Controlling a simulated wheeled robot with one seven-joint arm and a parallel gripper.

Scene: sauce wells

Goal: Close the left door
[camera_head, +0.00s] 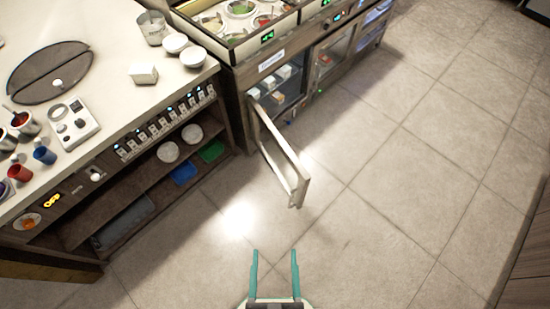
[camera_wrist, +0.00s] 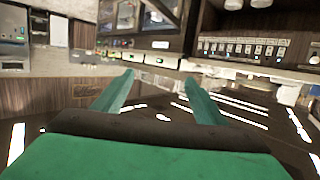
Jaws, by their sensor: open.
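The left door (camera_head: 283,157) of the refrigerated counter stands swung open in the head view, sticking out over the floor. Its free end, with a light edge, points towards the bottom of the picture. Behind it the left compartment (camera_head: 275,88) is exposed, with several small packages on its shelves. My gripper (camera_head: 275,254) is at the bottom of the head view, open and empty, below the door's free end and apart from it. In the wrist view my gripper's two teal fingers (camera_wrist: 158,92) are spread with nothing between them. I cannot pick out the door clearly in the wrist view.
A counter (camera_head: 110,65) with bowls, cups and a switch row stands at the left, with shelves below. Sauce wells (camera_head: 240,12) sit atop the refrigerated counter. Its neighbouring glass door (camera_head: 332,57) looks shut. The tiled floor (camera_head: 400,170) at the right is clear.

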